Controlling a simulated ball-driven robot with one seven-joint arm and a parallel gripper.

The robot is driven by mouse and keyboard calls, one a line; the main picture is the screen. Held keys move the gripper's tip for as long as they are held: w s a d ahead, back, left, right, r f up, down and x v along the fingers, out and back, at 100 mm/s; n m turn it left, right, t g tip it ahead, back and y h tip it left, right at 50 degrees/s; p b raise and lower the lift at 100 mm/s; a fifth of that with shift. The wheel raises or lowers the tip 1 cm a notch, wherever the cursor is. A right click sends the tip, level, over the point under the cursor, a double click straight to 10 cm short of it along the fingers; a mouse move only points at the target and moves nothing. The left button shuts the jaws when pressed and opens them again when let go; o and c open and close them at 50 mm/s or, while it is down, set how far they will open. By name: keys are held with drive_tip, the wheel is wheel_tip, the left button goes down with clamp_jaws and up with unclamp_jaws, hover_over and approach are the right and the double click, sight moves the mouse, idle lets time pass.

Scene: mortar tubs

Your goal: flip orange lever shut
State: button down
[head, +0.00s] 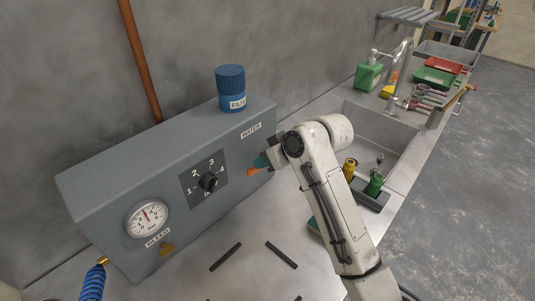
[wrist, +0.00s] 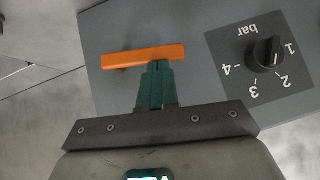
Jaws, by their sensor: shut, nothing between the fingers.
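The orange lever (wrist: 125,59) lies roughly level across the wrist view, against the grey front of the box. It also shows in the head view as a small orange piece (head: 253,171) at the box's right end, partly hidden by my gripper. My gripper (wrist: 158,66) has its green fingers together and empty. The fingertips are at the lever's edge, near its right half in the wrist view; I cannot tell whether they touch it.
The grey box (head: 110,190) carries a black bar dial (head: 208,182), a BLEED gauge (head: 147,219) and a blue FILTER cap (head: 231,88). Dark bars (head: 225,257) lie on the steel counter. A sink (head: 365,135) and a caddy (head: 370,195) are to the right.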

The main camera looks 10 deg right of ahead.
drive_tip(key=shift+s+a+f+h, duration=0.25)
drive_tip(key=shift+a+f+h, duration=0.1)
drive_tip(key=shift+f, duration=0.35)
idle(0.3)
drive_tip(key=shift+a, duration=0.1)
drive_tip(key=w+a+r+p+v, duration=0.1)
drive_tip(key=r+p+v, duration=0.1)
drive_tip(key=v, duration=1.1)
drive_tip(key=shift+a, duration=0.3)
